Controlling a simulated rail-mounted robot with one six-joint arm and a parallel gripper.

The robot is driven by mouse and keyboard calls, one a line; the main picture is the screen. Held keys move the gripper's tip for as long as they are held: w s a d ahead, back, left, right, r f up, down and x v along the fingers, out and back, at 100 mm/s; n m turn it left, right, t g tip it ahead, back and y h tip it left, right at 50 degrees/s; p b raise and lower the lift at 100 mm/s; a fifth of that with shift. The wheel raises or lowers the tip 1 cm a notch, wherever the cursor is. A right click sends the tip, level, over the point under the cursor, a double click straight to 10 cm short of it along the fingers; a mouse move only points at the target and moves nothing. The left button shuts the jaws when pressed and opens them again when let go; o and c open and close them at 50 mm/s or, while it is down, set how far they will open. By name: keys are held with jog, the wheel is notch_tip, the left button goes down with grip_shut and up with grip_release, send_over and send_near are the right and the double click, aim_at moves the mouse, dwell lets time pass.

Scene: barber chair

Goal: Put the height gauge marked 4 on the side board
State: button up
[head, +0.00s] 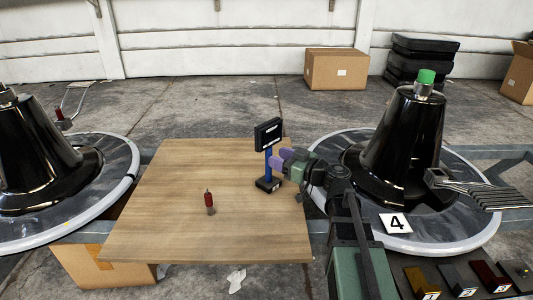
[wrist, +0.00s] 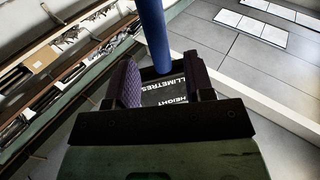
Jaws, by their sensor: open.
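A height gauge with a blue post, a black display head (head: 268,134) and a black base (head: 268,185) stands upright on the wooden board (head: 160,190), near its right edge. I cannot read a 4 on it. My gripper (head: 276,160), with purple fingers, reaches in from the right at the post. In the wrist view the fingers (wrist: 160,82) are open, and the blue post (wrist: 153,35) stands at the gap between their tips. Whether they touch it is unclear. White lettering including "HEIGHT" and "MILLIMETRES" shows on a dark face between the fingers.
A small red-and-grey tool (head: 209,203) stands on the board's front half. Several numbered blocks (head: 458,280) sit front right. The board's left half is clear.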

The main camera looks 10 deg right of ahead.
jog(key=v, duration=0.6)
jog(key=s+a+m+g+h+p, duration=0.2)
jog(key=s+a+g+p, duration=0.3)
jog(key=a+g+p, duration=0.35)
jog(key=s+r+m+g+h+p, duration=0.55)
jog(key=s+h+p, duration=0.45)
jog(key=p, duration=0.4)
notch_tip(320, 180, up, 35)
jog(key=p, duration=3.5)
jog(key=shift+w+d+m+t, duration=0.3)
jog(key=shift+w+d+m, duration=0.05)
jog(key=shift+d+m, duration=0.1)
